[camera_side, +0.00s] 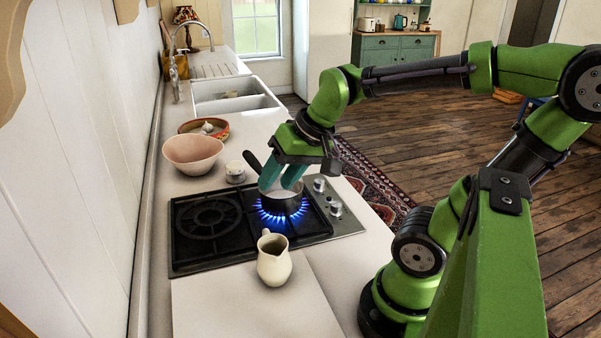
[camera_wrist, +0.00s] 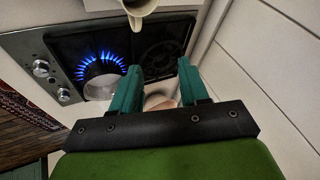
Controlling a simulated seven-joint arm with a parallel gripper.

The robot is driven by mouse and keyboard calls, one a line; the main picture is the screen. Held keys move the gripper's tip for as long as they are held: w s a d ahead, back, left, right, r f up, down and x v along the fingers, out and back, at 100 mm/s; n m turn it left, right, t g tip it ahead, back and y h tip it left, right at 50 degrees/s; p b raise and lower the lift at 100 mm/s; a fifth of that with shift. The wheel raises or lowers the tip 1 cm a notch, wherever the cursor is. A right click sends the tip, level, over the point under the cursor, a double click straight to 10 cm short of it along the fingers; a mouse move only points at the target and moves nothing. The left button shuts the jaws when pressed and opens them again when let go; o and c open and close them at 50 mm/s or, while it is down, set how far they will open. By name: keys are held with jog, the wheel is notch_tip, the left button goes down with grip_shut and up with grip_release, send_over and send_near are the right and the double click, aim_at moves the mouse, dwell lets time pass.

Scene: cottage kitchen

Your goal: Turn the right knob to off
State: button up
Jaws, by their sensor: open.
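Two silver knobs sit on the right strip of the hob (camera_side: 185,262): a far knob (camera_side: 319,184) and a near knob (camera_side: 336,208). In the wrist view the two knobs (camera_wrist: 40,68) (camera_wrist: 63,95) are at the left. I cannot tell from their faces how far each is turned. The right burner burns with a ring of blue flame (camera_wrist: 95,62) under a small saucepan (camera_side: 282,204) with a dark handle. My gripper (camera_side: 278,186) is open, its teal fingers pointing down over the saucepan, left of the knobs and apart from them. Nothing shows between the fingertips (camera_wrist: 157,76).
A cream jug (camera_side: 273,262) stands in front of the hob. The left burner (camera_side: 208,218) is unlit and bare. Behind the hob are a small white jar (camera_side: 235,172), a pink bowl (camera_side: 193,155) and a terracotta dish (camera_side: 212,134). The wall runs along the left.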

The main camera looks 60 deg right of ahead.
jog(key=w+d+m+g, duration=0.15)
jog(key=w+d, duration=0.25)
jog(key=d, duration=0.4)
jog(key=n+g+h, duration=0.1)
jog(key=n+g, duration=0.1)
jog(key=g, duration=0.2)
send_over(320, 181)
jog(key=shift+f, duration=2.15)
notch_tip(320, 181, down, 16)
jog(key=shift+f, duration=0.15)
jog(key=c, duration=0.8)
jog(key=shift+o, duration=0.2)
